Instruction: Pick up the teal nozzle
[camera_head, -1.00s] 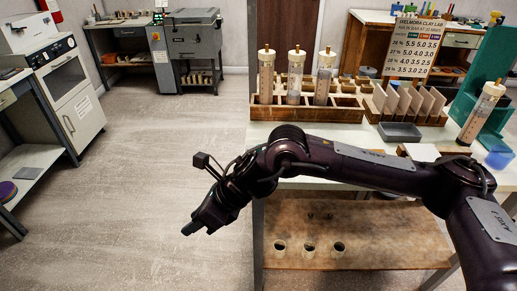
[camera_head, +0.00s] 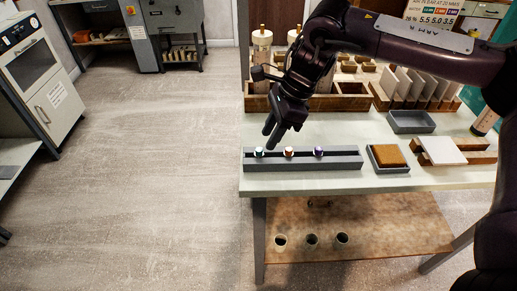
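The teal nozzle (camera_head: 259,152) sits at the left end of a grey slotted rack (camera_head: 345,162) near the table's front edge. An orange-red nozzle (camera_head: 289,152) and a purple nozzle (camera_head: 318,151) stand to its right in the same rack. My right gripper (camera_head: 271,137) points down, just above and slightly right of the teal nozzle. Its two dark fingers look apart with nothing between them, and it appears clear of the nozzle. My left gripper is not in view.
Behind my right arm stand a wooden rack (camera_head: 350,97) and tall clay tubes. Right of the nozzle rack lie a tray with a brown sponge-like block (camera_head: 389,155), a white slab on wood (camera_head: 441,150) and an empty grey tray (camera_head: 411,121). The lower shelf (camera_head: 385,225) holds several cups.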

